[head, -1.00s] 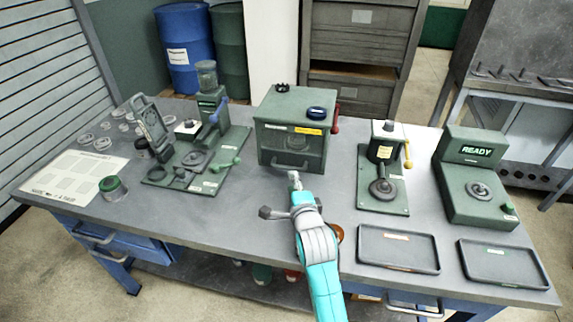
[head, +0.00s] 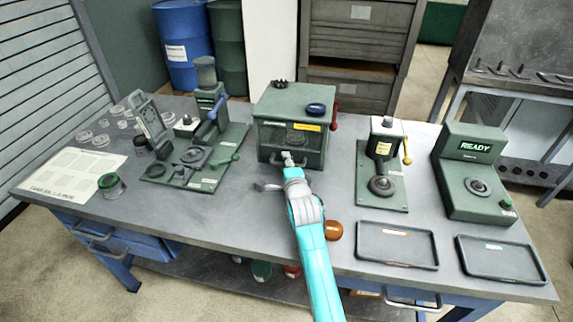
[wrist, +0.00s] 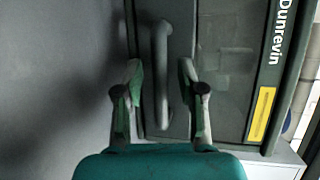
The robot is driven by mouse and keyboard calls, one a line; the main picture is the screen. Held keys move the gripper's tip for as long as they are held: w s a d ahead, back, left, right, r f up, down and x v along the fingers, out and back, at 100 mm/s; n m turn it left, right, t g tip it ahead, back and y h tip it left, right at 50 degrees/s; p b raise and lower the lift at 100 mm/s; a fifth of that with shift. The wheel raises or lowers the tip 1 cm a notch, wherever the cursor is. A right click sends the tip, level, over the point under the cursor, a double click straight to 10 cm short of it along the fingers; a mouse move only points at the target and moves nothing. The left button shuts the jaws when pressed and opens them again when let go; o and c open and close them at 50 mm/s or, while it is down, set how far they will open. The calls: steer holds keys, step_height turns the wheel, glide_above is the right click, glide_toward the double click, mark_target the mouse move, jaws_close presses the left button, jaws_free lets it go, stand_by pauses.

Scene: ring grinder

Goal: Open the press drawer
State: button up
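The press is a green box (head: 275,112) with a windowed front in the middle of the bench. A bar handle (wrist: 161,75) runs along its drawer front (wrist: 222,60), which looks closed. My gripper (head: 289,160) is at the lower front of the box. In the wrist view my gripper (wrist: 161,82) is open, with one finger on each side of the handle. A gap shows between the handle and each finger, so it is not gripped. In the head view my gripper hides part of the handle.
A red lever (head: 334,116) is on the box's right side. Green fixtures stand left (head: 200,140) and right (head: 383,165). An orange round part (head: 333,230) lies beside my arm.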

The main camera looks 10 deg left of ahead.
jaws_close()
steer(key=s, duration=1.6)
steer(key=shift+a, duration=0.25)
steer(key=shift+o, duration=0.4)
jaws_free()
steer(key=v, duration=1.2)
